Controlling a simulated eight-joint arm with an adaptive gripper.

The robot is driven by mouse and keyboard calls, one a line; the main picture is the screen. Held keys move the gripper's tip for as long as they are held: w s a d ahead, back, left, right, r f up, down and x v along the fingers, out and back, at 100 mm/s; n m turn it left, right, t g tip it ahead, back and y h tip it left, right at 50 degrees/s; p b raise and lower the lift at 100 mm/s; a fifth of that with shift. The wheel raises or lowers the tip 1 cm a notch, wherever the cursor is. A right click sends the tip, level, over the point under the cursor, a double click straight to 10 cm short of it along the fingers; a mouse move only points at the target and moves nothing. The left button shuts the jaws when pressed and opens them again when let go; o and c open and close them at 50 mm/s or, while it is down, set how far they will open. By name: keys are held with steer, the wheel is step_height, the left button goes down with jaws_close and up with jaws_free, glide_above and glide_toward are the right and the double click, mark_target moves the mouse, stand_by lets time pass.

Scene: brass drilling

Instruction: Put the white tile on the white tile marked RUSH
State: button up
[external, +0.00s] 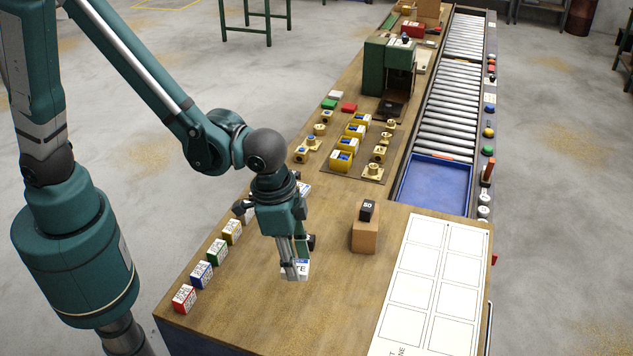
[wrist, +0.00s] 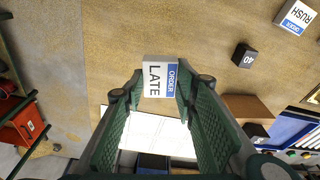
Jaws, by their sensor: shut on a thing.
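My gripper (external: 291,262) is shut on a white tile (external: 299,270) low over the near part of the wooden bench. In the wrist view the tile (wrist: 157,78) reads LATE, with a blue ORDER strip, and sits between the fingertips (wrist: 160,90). I cannot tell whether it touches the bench. The white tile marked RUSH (wrist: 297,17) lies at the top right of the wrist view, apart from the gripper and cut by the frame edge. In the external view a white and blue tile (external: 305,189) shows partly behind my wrist, its word unreadable.
A black cube marked 40 (wrist: 243,57) stands between the held tile and RUSH. A wooden block (external: 366,236) carries a black cube marked 50 (external: 367,210). Several coloured tiles, including a red one (external: 184,298), line the left edge. A white printed sheet (external: 430,285) lies right.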

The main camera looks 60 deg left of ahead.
steer(key=w+a+r+n, duration=0.1)
steer(key=w+a+n, duration=0.2)
steer(key=a, duration=1)
steer(key=w+a+r+n+y, duration=0.1)
steer(key=w+a+n, duration=0.2)
steer(key=a, duration=1)
steer(key=shift+w+a+b, duration=0.3)
steer(key=shift+w+a, duration=0.1)
steer(key=shift+w, duration=0.1)
steer(key=shift+f, duration=2.95)
steer(key=shift+f, duration=0.1)
steer(key=shift+f+b, duration=0.4)
steer(key=shift+f, duration=1.6)
steer(key=shift+f, duration=0.15)
